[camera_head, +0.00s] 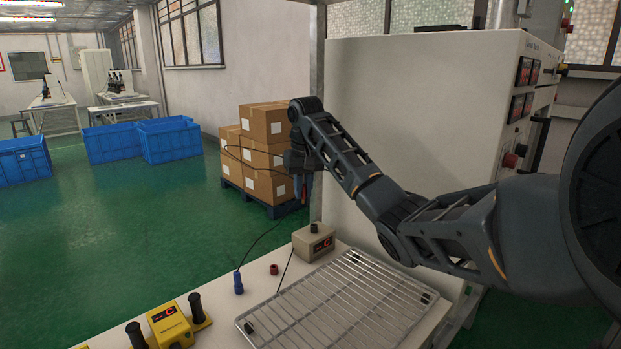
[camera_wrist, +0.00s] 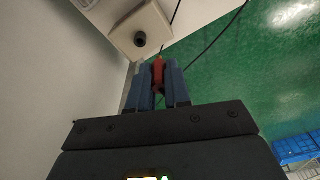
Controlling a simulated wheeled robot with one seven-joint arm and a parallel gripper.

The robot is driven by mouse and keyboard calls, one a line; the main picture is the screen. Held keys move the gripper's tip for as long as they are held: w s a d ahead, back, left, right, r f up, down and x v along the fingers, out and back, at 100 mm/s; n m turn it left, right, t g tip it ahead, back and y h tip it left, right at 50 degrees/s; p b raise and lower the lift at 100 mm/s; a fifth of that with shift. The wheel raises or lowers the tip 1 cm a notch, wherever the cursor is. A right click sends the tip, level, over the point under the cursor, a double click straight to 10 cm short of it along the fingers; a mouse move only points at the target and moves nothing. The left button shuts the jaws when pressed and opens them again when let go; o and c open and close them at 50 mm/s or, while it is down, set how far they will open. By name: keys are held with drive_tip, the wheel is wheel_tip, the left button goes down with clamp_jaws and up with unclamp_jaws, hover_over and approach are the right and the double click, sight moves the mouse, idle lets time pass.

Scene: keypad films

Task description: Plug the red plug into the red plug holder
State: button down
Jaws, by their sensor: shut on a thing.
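The red plug (camera_wrist: 158,73) is held between the blue fingers of my gripper (camera_wrist: 158,92) in the wrist view, with a dark cable near it. In the head view my gripper (camera_head: 301,188) hangs in the air, fingers pointing down, above and behind the bench's far edge. A small red holder (camera_head: 273,269) sits on the bench top, below and left of my gripper in the picture, apart from it. It looks empty, but it is small. The wrist view does not clearly show the red holder.
A beige box (camera_head: 317,248) with a black knob stands near the bench's far edge. A blue plug (camera_head: 238,283) stands left of the red holder. A wire rack (camera_head: 335,310) and a yellow control box (camera_head: 170,325) lie nearer. A tall machine (camera_head: 420,110) rises on the right.

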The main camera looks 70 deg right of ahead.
drive_tip(key=w+a+p, duration=0.2)
drive_tip(key=w+a, duration=0.3)
drive_tip(key=a, duration=0.4)
drive_tip(key=shift+w+a, duration=0.15)
drive_tip(key=shift+a, duration=0.2)
